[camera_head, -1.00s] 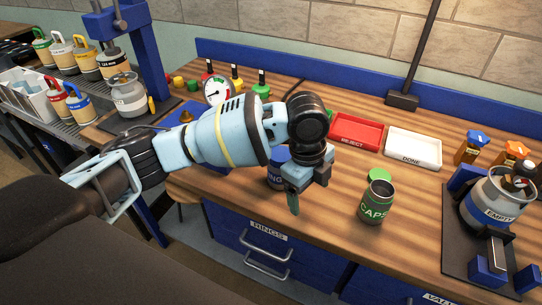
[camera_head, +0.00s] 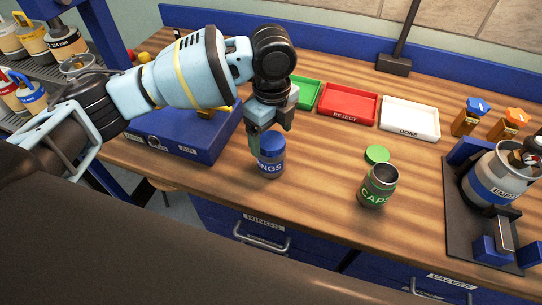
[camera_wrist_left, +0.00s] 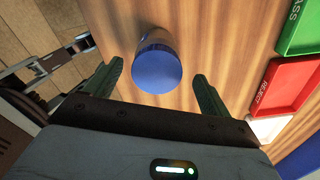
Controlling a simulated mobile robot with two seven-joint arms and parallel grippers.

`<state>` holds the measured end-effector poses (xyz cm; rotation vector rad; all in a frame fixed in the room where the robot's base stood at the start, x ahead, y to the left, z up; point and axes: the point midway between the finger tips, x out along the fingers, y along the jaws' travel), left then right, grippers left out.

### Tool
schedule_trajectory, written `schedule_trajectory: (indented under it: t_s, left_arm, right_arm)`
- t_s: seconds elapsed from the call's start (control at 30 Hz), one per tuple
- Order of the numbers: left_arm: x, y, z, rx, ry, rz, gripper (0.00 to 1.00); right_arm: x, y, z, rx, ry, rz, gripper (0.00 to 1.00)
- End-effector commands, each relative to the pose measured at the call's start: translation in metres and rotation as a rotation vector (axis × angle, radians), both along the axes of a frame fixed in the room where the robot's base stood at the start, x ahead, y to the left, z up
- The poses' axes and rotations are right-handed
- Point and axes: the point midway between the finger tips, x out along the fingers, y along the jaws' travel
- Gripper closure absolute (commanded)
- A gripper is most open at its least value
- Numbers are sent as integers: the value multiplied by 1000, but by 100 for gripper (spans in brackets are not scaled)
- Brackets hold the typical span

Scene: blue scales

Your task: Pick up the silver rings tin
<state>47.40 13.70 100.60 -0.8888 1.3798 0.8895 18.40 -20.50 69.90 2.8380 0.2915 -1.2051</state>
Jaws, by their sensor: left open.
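The rings tin (camera_head: 271,165) stands upright on the wooden bench in the head view, with a blue lid and a label reading "NGS", its first letters cut off. In the left wrist view its round blue lid (camera_wrist_left: 157,70) faces the camera between and beyond the finger tips. My left gripper (camera_head: 265,130) is open and empty, pointing down just above and behind the tin, with one finger overlapping the lid's left edge. In the left wrist view the open left gripper (camera_wrist_left: 158,75) has one green finger on each side of the lid. My right gripper is not in view.
An open green CAPS tin (camera_head: 378,187) stands to the right, its green lid (camera_head: 377,154) behind it. A blue box (camera_head: 190,135) is close on the left. Green, red REJECT (camera_head: 348,104) and white DONE (camera_head: 409,119) trays lie behind. Bench between the tins is clear.

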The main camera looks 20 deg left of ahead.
Motion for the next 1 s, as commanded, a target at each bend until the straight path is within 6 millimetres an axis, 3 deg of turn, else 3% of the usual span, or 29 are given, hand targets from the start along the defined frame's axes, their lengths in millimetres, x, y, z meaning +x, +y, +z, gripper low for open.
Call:
schedule_trajectory:
  t_s: [0.27,0.63,0.93,1.0]
  left_arm:
    - [-1,0,-14,0,1,0,17]
    - [-6,-1,-59,1,2,1,17]
    - [-5,-1,-62,0,-1,0,17]
    - [-5,-1,-62,0,-1,0,27]
  right_arm:
    - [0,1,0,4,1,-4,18]
    - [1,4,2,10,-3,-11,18]
    - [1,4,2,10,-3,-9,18]
    - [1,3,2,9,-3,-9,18]
